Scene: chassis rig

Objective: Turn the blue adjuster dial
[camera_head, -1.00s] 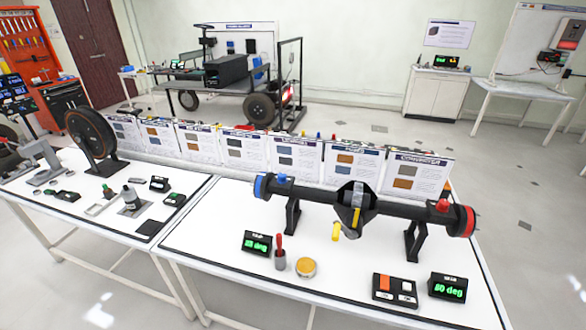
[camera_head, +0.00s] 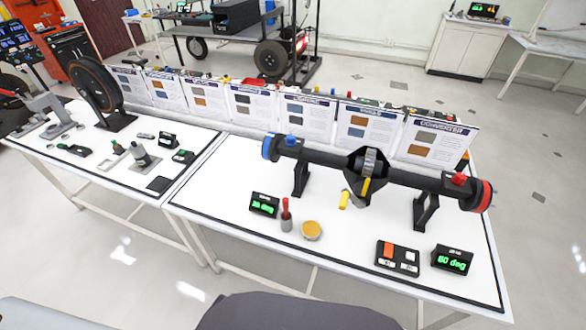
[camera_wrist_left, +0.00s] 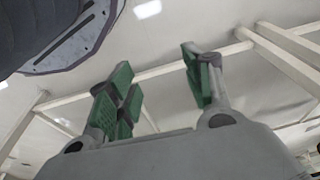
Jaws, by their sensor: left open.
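A black axle assembly (camera_head: 330,160) stands on two black supports on the right table. Its left end carries a blue disc (camera_head: 268,147), and a small blue knob (camera_head: 291,139) sits on top just beside it. I cannot tell which of these blue parts is the adjuster dial. The right end has a red disc (camera_head: 482,196) and a red knob (camera_head: 459,178). My left gripper (camera_wrist_left: 160,92) is open and empty in the left wrist view, its green-padded fingers apart, with floor and white table legs behind. It touches no axle part there. My right gripper is not in view.
On the right table (camera_head: 345,283) stand a left green display (camera_head: 264,204), a red-handled tool (camera_head: 286,216), a yellow round piece (camera_head: 311,231), a button box (camera_head: 397,257) and a "60 deg" display (camera_head: 452,260). Information boards (camera_head: 310,117) line the back. The left table holds a wheel.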

